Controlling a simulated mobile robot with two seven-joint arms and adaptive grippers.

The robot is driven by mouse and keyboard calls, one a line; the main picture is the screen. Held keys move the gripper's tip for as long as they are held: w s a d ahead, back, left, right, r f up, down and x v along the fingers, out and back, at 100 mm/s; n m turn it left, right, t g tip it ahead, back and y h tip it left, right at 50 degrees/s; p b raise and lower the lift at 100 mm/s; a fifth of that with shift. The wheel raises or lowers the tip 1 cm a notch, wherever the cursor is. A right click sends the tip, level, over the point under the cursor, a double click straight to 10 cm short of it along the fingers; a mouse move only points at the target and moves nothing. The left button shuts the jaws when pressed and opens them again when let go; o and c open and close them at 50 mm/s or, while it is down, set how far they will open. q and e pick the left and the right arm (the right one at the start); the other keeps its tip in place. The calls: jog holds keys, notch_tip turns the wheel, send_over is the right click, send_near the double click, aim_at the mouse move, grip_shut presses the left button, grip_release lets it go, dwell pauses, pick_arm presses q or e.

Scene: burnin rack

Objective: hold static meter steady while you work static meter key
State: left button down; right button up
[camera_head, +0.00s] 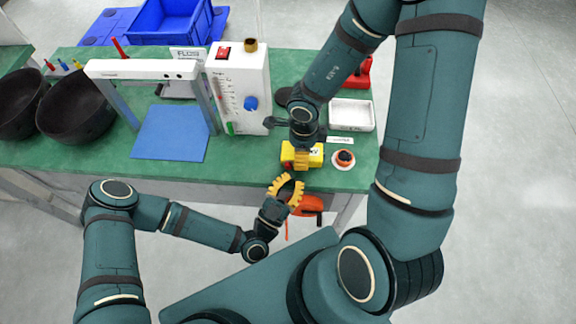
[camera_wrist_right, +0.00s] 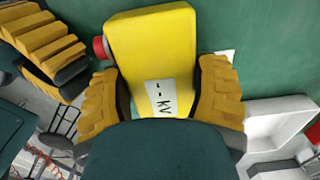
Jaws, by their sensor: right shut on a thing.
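The static meter (camera_head: 315,155) is a yellow block near the front edge of the green bench. My right gripper (camera_head: 302,158) is shut on it from above. In the right wrist view, the static meter (camera_wrist_right: 150,45) sits between the two ridged yellow fingers, and its white display reads "-- kV". A red key (camera_wrist_right: 99,47) sticks out of the meter's left side. My left gripper (camera_head: 286,189) is open and empty, just in front of the meter at the bench edge. It shows at the upper left of the right wrist view (camera_wrist_right: 50,50), apart from the key.
A red-and-black round button (camera_head: 343,158) and a white tray (camera_head: 352,115) lie right of the meter. A white instrument box (camera_head: 240,85) and a blue mat (camera_head: 170,132) are to the left. An orange object (camera_head: 310,205) shows below the bench edge, beside my left gripper.

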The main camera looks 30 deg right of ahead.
pick_arm(q)
jog(key=shift+w, duration=0.1)
jog(key=shift+w+d, duration=0.25)
jog(key=shift+w, duration=0.05)
